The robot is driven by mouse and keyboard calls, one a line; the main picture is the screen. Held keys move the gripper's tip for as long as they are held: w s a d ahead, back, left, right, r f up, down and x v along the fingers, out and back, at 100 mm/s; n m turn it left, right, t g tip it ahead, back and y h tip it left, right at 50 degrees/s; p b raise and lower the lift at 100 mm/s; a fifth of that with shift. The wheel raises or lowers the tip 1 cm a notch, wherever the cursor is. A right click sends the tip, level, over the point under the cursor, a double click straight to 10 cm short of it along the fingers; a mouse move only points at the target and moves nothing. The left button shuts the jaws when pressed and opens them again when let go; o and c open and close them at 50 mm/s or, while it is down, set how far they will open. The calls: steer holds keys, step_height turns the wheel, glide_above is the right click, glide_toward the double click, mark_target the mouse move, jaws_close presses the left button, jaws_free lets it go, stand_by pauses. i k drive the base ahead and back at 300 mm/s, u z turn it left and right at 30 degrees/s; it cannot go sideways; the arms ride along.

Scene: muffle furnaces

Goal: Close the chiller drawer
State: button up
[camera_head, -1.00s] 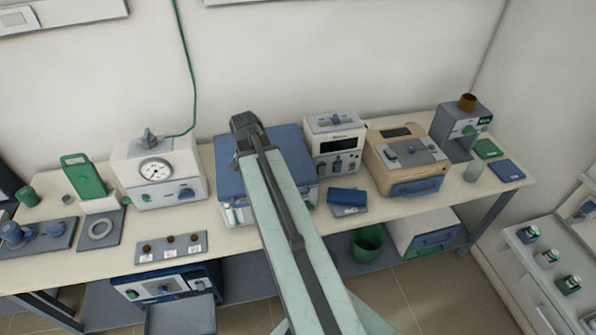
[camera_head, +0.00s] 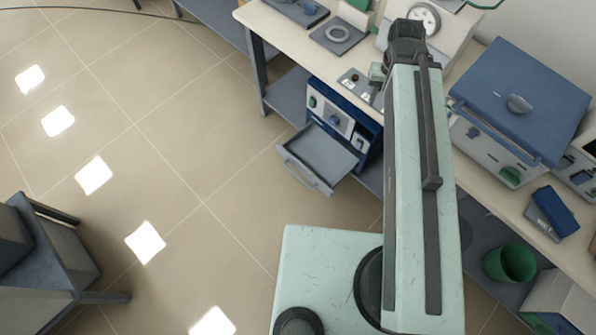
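The chiller (camera_head: 340,112) is a blue and white unit on the shelf under the bench, left of my arm. Its grey drawer (camera_head: 320,152) is pulled out over the floor, with a handle (camera_head: 302,178) along its front edge. The drawer tray looks empty. My arm reaches away from me to the right of the drawer, with its dark far joint above the bench, and covers part of the chiller's right side. My gripper does not show; it seems hidden beyond or below the arm's far end.
The tiled floor (camera_head: 190,160) in front of and left of the drawer is clear. A bench leg (camera_head: 258,75) stands left of the chiller. A dark table (camera_head: 50,250) is at the lower left. A green bin (camera_head: 510,262) and a blue-lidded box (camera_head: 520,100) are on the right.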

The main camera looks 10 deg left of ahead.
mark_target(323, 161)
steer(key=u, duration=1)
steer(key=k, duration=0.4)
steer(key=z, duration=0.25)
steer(key=i, duration=0.5)
steer(key=u, duration=2.55)
steer(key=k, duration=0.3)
steer(key=z, duration=0.3)
